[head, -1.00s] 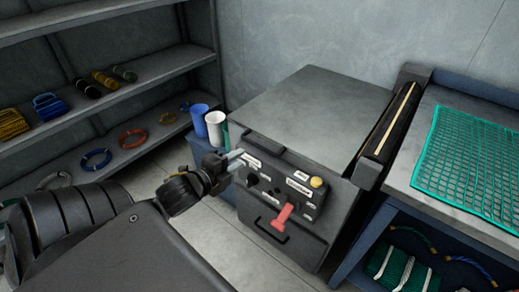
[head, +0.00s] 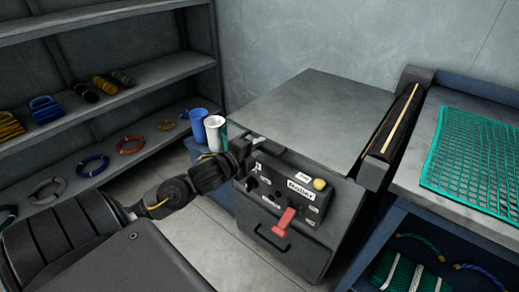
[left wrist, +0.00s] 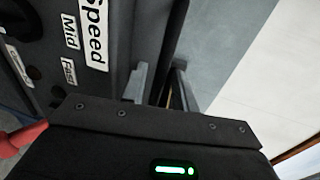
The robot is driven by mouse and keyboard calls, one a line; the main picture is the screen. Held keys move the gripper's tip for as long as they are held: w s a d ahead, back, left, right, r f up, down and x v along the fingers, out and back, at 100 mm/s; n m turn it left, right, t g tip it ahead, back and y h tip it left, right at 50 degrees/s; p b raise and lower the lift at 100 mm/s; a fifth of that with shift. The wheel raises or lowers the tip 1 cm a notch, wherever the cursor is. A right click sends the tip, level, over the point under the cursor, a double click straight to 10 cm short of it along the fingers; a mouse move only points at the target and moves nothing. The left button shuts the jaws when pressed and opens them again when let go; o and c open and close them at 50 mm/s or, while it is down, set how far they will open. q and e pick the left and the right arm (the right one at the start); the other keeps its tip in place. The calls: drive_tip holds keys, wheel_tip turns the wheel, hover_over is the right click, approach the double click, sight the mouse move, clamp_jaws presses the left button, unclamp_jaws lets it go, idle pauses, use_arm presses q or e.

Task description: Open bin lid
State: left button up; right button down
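The bin is a dark box with a wide flat grey lid (head: 305,112), which lies closed in the head view. Its front has a control panel (head: 290,198) with labels, dark knobs, a yellow button and a red lever. My left gripper (head: 258,143) is at the front left corner of the box, close under the lid's front edge. In the left wrist view its two fingers (left wrist: 160,84) stand apart beside the panel's side. I cannot tell whether they touch the lid. My right gripper is not in view.
Blue and white cups (head: 214,132) stand just behind my left gripper. A shelf (head: 100,110) with ropes and coils is at the left. A black roller (head: 392,130) and a bench (head: 405,170) with a green net (head: 475,155) are at the right.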

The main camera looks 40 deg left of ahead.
use_arm(q)
drive_tip(key=shift+w+f, duration=0.1)
drive_tip(key=shift+w, duration=0.4)
clamp_jaws()
